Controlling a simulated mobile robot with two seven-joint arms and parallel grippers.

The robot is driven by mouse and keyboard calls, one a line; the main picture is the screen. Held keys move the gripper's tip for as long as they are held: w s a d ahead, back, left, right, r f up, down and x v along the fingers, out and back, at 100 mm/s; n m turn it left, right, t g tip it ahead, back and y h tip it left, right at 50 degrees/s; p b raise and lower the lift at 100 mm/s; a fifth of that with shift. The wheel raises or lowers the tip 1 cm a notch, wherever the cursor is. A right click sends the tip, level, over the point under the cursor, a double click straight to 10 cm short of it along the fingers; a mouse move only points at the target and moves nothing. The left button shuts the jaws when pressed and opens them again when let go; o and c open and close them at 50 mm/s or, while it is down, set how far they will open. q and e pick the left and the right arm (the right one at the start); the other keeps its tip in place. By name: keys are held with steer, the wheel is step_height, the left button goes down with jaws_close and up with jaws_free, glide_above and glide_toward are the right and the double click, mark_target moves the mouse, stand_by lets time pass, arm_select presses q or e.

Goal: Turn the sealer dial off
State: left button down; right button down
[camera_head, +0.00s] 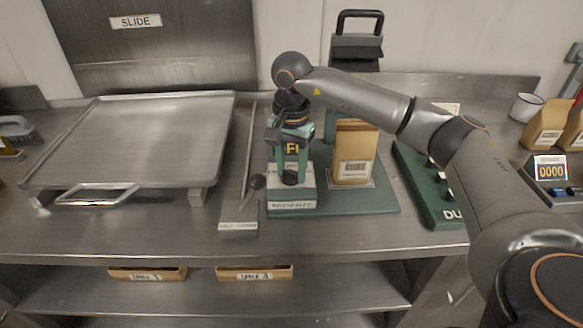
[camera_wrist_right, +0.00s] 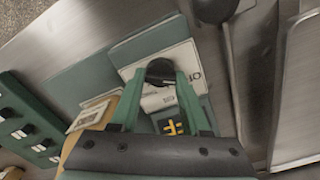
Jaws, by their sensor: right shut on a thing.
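The bag sealer (camera_head: 292,200) stands on the worktop, a green and white unit with a lettered front label. Its black round dial (camera_head: 290,178) is on the front; it also shows in the wrist view (camera_wrist_right: 160,71). My right gripper (camera_head: 289,170) reaches down over the sealer from behind. Its green fingers (camera_wrist_right: 159,78) are shut on the dial, one on each side. Yellow characters on a dark display (camera_head: 293,147) show partly between the fingers; I cannot read them fully. The dial's pointer position is not clear. My left gripper is not in view.
A brown bag (camera_head: 354,153) stands right of the sealer on a green base. A metal slide tray (camera_head: 137,140) and a thin lever with a black knob (camera_head: 257,182) are left. A green panel with knobs (camera_head: 428,190) is right, under my arm.

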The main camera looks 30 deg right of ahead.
mark_target(291, 170)
stand_by(0.3)
steer(key=shift+c, duration=2)
jaws_free()
steer(key=shift+r, duration=0.1)
step_height(291, 170, up, 12)
steer(key=shift+r+p, duration=0.2)
steer(key=shift+p, duration=0.1)
steer(key=shift+f, duration=0.1)
